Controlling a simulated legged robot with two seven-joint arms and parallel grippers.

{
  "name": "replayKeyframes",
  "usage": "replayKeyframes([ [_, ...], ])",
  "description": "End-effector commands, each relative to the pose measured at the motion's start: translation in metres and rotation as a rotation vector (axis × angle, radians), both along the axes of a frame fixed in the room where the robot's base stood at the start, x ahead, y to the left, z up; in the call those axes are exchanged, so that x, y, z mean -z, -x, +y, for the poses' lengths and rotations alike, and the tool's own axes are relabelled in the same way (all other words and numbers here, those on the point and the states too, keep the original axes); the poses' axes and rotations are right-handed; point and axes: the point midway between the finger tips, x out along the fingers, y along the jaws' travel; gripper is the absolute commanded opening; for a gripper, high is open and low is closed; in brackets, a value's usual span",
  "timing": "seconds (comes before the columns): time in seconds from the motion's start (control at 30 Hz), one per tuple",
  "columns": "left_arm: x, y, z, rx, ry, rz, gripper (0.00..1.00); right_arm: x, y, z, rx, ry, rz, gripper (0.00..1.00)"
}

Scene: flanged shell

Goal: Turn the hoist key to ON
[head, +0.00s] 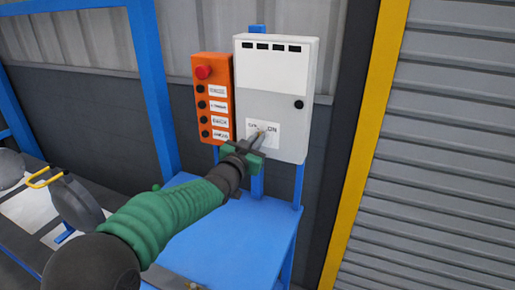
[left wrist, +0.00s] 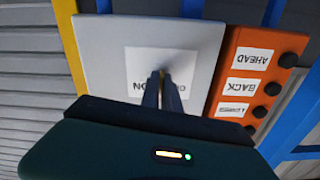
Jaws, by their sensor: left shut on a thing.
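The white control box (head: 280,80) stands upright at the centre, with a white OFF/ON label (head: 272,142) low on its front. My left gripper (head: 260,136) reaches up to this label, its two fingers close together and shut on the hoist key. The fingers hide nearly all of the key, so I cannot tell which way it points. In the left wrist view the label (left wrist: 136,62) is upside down, and my left fingertips (left wrist: 162,76) meet at its middle, covering part of the lettering. My right gripper is not in view.
An orange button panel (head: 216,75) with a red knob (head: 203,72) and several black buttons stands directly left of the box. A blue stand (head: 245,225) is below. A grey shutter (head: 445,150) with a yellow edge is on the right.

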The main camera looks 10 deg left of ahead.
Motion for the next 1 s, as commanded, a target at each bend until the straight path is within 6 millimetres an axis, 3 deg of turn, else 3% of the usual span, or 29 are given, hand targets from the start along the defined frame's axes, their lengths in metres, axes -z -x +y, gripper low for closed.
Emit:
replayKeyframes([
  [0.03, 0.010, 0.000, -0.001, 0.000, -0.043, 0.001, 0.00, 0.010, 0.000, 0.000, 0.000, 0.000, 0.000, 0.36],
  [0.4, 0.009, 0.000, -0.001, 0.002, -0.364, -0.060, 0.00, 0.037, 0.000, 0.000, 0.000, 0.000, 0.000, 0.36],
  [0.7, 0.008, 0.000, 0.000, 0.003, -0.535, -0.092, 0.00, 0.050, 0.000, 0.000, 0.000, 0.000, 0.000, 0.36],
  [1.0, 0.007, 0.000, -0.001, 0.004, -0.599, -0.103, 0.00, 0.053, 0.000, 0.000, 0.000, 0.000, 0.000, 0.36],
])
